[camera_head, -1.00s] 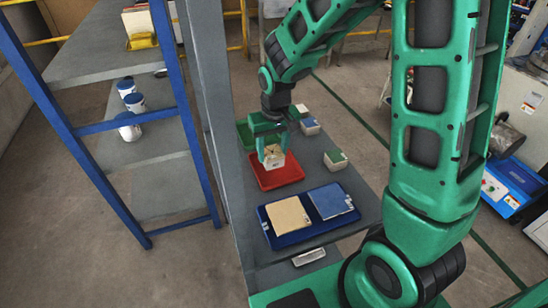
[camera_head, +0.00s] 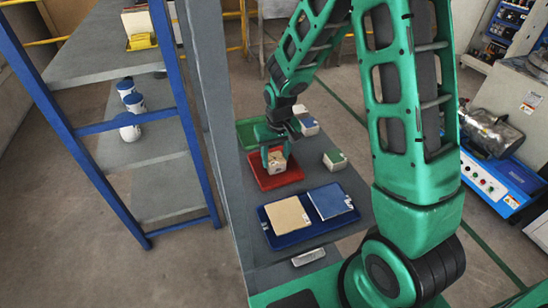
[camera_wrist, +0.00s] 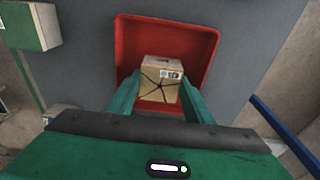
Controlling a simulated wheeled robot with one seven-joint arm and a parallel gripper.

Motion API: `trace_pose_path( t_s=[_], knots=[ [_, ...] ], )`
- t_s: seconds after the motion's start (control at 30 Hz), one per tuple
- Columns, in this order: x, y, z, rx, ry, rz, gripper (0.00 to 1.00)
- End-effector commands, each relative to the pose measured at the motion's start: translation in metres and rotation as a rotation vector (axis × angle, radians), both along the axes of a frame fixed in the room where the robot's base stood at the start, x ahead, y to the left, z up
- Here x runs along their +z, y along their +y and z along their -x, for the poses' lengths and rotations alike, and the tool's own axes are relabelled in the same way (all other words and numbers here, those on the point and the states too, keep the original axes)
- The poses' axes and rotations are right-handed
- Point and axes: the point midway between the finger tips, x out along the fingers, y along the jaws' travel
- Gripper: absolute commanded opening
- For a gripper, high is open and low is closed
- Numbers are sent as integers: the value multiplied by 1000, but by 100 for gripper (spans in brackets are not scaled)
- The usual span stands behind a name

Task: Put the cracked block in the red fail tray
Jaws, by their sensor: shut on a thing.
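The cracked block (camera_wrist: 158,82) is tan with dark crack lines on its face and a small printed label. My gripper (camera_wrist: 155,98) is shut on it, one finger on each side. The red fail tray (camera_wrist: 205,48) lies around and beneath the block in the wrist view. In the head view my gripper (camera_head: 274,157) holds the block (camera_head: 277,163) within the outline of the red tray (camera_head: 290,178). I cannot tell whether the block touches the tray floor.
A green tray (camera_head: 244,131) lies just behind the red one. A green-topped block (camera_head: 336,160) stands to the right, and another block (camera_head: 309,127) farther back. A blue tray (camera_head: 274,240) with a tan tile and a blue tile lies in front. A blue-framed shelf (camera_head: 171,100) stands left.

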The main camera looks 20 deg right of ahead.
Motion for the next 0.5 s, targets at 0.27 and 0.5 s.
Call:
trace_pose_path(
  t_s=[0.27, 0.5],
  knots=[
    [-2, 0, 0, 0, 0, 0, 65],
    [-1, 1, 0, 1, -1, 0, 65]
  ],
)
